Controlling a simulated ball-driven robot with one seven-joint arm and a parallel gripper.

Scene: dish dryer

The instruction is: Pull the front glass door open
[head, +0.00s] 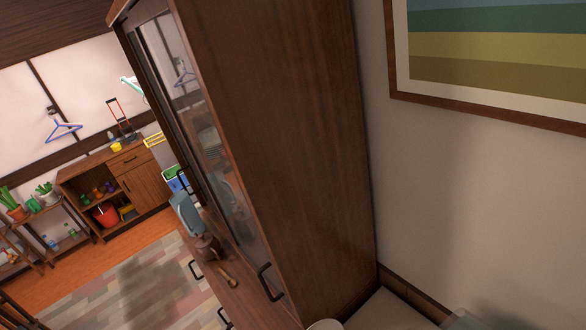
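A tall dark brown wooden cabinet (290,130) stands in the middle of the head view, tilted in the picture. Its broad right side faces me. Its front faces left and shows at a steep angle. A glass door (215,150) with a brown frame runs along that front. It looks shut, and the pane reflects the room. A black bar handle (268,283) sits low on the front, at its near end. Another black handle (184,182) shows farther along the front. My gripper is not recognisable in view.
A grey-blue object (186,213), a brown pot (207,247) and a wooden utensil (228,278) show beside the front. A wall with a framed striped picture (490,50) is close on the right. Open floor (130,290) lies left, before a low cabinet (130,180).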

